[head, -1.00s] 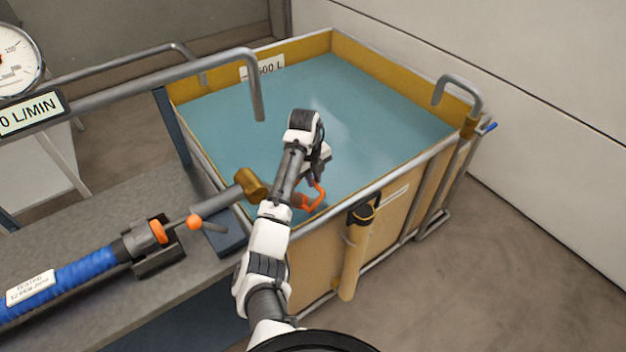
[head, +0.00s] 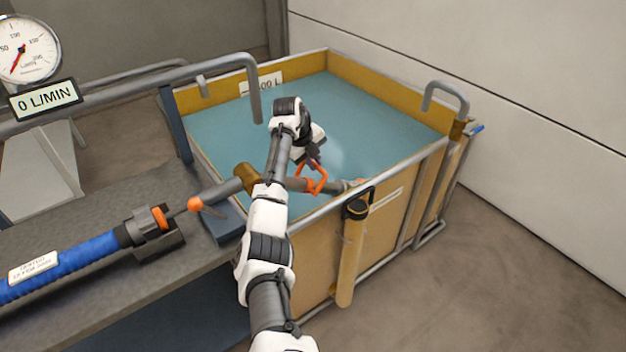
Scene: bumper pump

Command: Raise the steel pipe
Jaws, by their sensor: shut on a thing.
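The grey steel pipe (head: 334,187) extends right from the brass fitting (head: 247,178), passes behind my arm and lies over the near side of the tank. An orange loop handle (head: 318,186) stands up from the pipe. My gripper (head: 314,164) points down and is shut at the top of this loop. The fingertips are small and dark here. Part of the pipe between the fitting and the loop is hidden by my arm. The pipe's far end (head: 353,183) shows near the tank's front rim.
The tank (head: 400,168) holds blue-green water. A tan tube (head: 352,250) hangs on its front. A hooked pipe (head: 256,85) overhangs the left side. A blue hose (head: 70,268) lies on the bench (head: 110,290). The gauge display (head: 45,102) reads 0 L/MIN.

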